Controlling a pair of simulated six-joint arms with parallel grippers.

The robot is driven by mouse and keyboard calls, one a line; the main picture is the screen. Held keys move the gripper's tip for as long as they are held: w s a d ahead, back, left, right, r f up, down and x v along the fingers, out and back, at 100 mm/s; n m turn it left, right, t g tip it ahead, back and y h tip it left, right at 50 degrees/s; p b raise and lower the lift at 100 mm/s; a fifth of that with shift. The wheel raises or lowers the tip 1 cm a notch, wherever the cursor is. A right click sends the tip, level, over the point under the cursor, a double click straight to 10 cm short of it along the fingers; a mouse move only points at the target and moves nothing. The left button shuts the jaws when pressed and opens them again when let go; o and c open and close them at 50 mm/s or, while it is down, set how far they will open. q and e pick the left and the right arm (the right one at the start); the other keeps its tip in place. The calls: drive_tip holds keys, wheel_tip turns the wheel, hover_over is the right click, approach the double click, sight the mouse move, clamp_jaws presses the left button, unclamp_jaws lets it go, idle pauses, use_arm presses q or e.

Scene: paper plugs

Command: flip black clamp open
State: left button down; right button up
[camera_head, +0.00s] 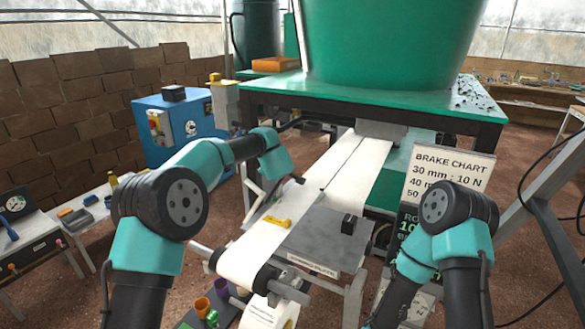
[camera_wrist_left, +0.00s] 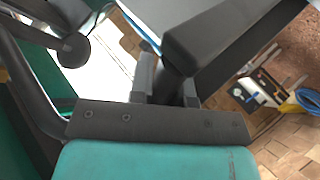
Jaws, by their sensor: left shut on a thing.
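In the left wrist view a thick black bar on a short stem, which looks like the black clamp's handle (camera_wrist_left: 215,35), juts across the upper middle. My left gripper (camera_wrist_left: 167,84) is shut on its stem, with one finger on each side. In the head view my left wrist reaches over the left side of the white paper strip, beside a small dark piece (camera_head: 299,180) that may be part of the clamp. My arm hides most of that spot. My right arm bends downward at the right, and its gripper is out of view.
The white paper strip (camera_head: 257,248) runs from rollers in front to the green press (camera_head: 390,40). A grey plate with a black block (camera_head: 348,224) lies beside it, with a yellow piece (camera_head: 276,221) on the strip. A brake chart (camera_head: 448,173) stands right. Coloured cups stand below.

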use_arm(q)
drive_tip(key=shift+a, duration=0.1)
idle(0.3)
drive_tip(key=c, duration=1.1)
unclamp_jaws()
